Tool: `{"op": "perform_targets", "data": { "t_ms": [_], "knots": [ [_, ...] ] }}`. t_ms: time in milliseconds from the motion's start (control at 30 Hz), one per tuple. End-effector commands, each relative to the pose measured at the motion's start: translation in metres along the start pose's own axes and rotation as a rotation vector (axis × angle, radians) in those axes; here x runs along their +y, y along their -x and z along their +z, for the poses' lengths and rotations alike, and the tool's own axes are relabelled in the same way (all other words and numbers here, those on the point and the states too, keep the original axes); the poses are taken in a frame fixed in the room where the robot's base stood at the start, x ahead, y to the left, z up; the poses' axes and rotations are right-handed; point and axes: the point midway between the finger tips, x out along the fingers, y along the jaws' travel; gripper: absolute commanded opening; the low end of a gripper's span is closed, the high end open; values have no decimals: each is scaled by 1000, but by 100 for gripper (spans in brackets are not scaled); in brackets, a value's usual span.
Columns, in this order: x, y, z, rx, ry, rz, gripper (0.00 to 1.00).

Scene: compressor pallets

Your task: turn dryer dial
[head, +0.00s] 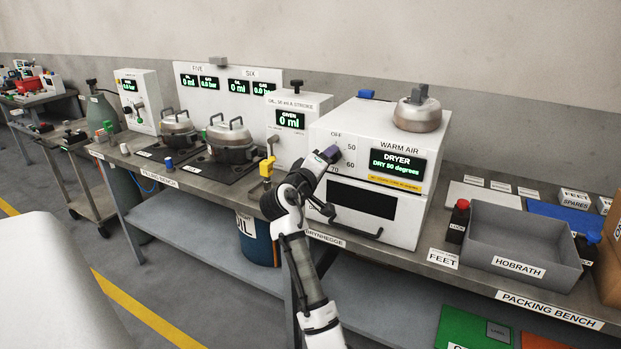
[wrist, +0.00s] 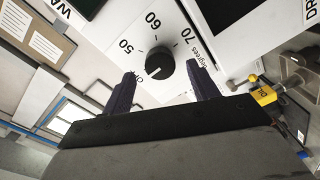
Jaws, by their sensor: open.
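A pale mark on the dial appears to point toward OFF. My gripper (wrist: 162,70) is open, with one dark finger on each side of the dial in the picture; contact is not clear. In the head view my gripper (head: 329,155) is at the dryer's left front and hides the dial.
A metal pot (head: 417,113) stands on the dryer. A yellow-handled valve (head: 266,167) is close to the left of my arm. The oven door handle (head: 352,228) juts out below.

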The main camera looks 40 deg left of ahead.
Motion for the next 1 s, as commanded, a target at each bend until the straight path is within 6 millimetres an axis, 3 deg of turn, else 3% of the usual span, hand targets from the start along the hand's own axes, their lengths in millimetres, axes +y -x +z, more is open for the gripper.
{"op": "perform_targets", "data": {
  "t_ms": [300,500,1000],
  "knots": [
    [-4,74,0,5,-1,0,59],
    [-1,102,0,2,0,1,59],
    [0,111,0,1,1,0,59]
  ]
}}
